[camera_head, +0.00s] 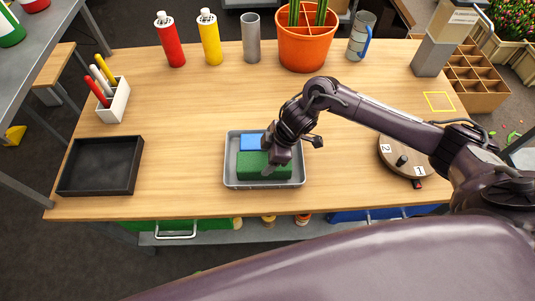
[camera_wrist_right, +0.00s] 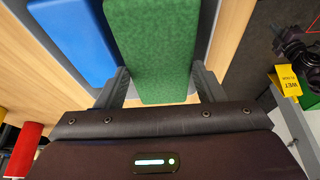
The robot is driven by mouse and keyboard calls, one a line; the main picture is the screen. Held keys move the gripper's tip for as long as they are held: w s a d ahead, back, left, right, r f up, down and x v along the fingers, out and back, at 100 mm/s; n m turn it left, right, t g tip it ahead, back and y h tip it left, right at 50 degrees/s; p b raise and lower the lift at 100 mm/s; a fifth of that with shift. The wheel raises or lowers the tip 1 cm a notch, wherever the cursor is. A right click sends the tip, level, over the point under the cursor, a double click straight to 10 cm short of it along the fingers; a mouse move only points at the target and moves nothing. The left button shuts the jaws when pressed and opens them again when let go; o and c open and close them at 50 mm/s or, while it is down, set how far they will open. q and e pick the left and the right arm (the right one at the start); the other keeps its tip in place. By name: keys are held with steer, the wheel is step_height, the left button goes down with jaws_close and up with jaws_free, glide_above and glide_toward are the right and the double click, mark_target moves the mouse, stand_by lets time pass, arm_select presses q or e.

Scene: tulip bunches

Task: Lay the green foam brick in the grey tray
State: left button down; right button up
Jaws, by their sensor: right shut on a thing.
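The grey tray (camera_head: 229,170) stands near the front edge of the table, left of its middle. The green foam brick (camera_head: 250,168) shows within the tray's outline, along its near side; I cannot tell whether it touches the floor of the tray. My right gripper (camera_head: 268,168) is over the brick and shut on it. In the right wrist view the green brick (camera_wrist_right: 150,50) sits between the two fingers (camera_wrist_right: 158,88). A blue brick (camera_head: 251,142) lies in the tray on the far side of the green one. My left gripper is not in view.
A black tray (camera_head: 74,191) stands at the left. A white pen holder (camera_head: 113,107), a red bottle (camera_head: 171,45), a yellow bottle (camera_head: 210,42), a grey cylinder (camera_head: 250,40) and an orange pot (camera_head: 305,52) stand farther back. A round wooden disc (camera_head: 408,168) lies at the right.

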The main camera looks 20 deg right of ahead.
steer(key=shift+f, duration=0.25)
steer(key=o, duration=1.3)
steer(key=b+v, duration=0.1)
steer(key=v, duration=0.7)
steer(key=shift+f, duration=0.1)
